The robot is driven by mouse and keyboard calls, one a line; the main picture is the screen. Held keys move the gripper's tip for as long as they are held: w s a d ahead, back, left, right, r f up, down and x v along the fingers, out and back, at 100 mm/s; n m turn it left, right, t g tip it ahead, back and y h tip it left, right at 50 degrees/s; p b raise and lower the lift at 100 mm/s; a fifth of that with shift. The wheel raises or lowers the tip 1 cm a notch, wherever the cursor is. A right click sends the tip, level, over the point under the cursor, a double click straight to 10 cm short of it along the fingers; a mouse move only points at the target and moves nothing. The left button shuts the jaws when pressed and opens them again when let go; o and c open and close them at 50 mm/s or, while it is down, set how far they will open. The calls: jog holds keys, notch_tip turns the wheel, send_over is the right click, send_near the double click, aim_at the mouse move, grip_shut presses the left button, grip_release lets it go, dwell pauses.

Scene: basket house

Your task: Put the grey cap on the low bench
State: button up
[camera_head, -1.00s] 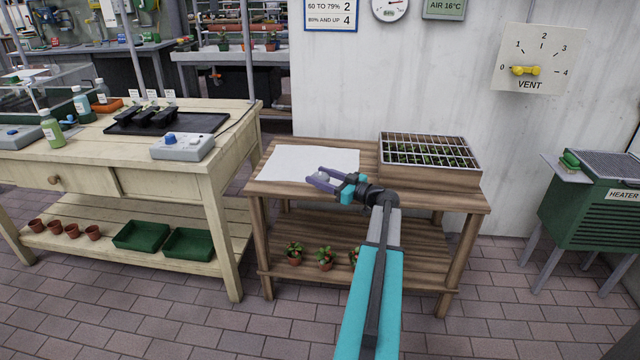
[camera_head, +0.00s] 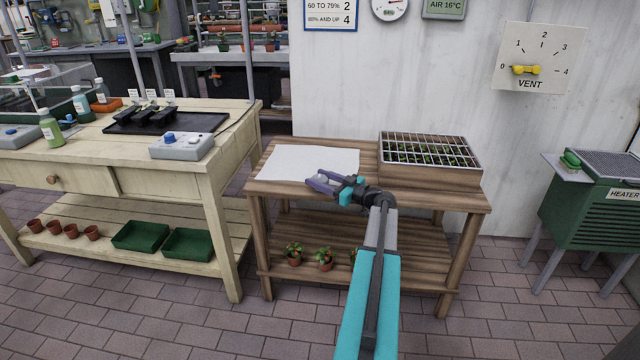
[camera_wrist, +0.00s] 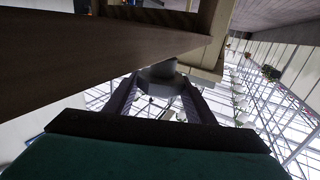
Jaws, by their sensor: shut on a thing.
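The grey cap (camera_head: 322,179) is small, pale and partly hidden between the purple fingers of my gripper (camera_head: 321,183). My gripper is shut on it, over the front edge of the low wooden bench (camera_head: 445,198), beside the white sheet. In the wrist view the cap (camera_wrist: 159,72) shows as a dark grey rounded piece between the two fingertips (camera_wrist: 158,86), close to a brown wooden edge (camera_wrist: 110,55). I cannot tell whether the cap touches the bench.
A white sheet (camera_head: 310,160) covers the bench top's left part. A seedling crate with a wire grid (camera_head: 430,150) stands at its right. Small potted plants (camera_head: 325,258) stand on the lower shelf. A taller pale bench (camera_head: 225,165) is at left, a green heater (camera_head: 590,220) at right.

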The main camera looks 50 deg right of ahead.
jog(key=shift+f, duration=0.45)
jog(key=o, duration=1)
jog(key=shift+f, duration=0.15)
jog(key=s, duration=0.4)
jog(key=s+p, duration=0.1)
jog(key=s, duration=0.3)
jog(key=s+d, duration=0.1)
jog(key=s, duration=0.3)
dwell(1.0)
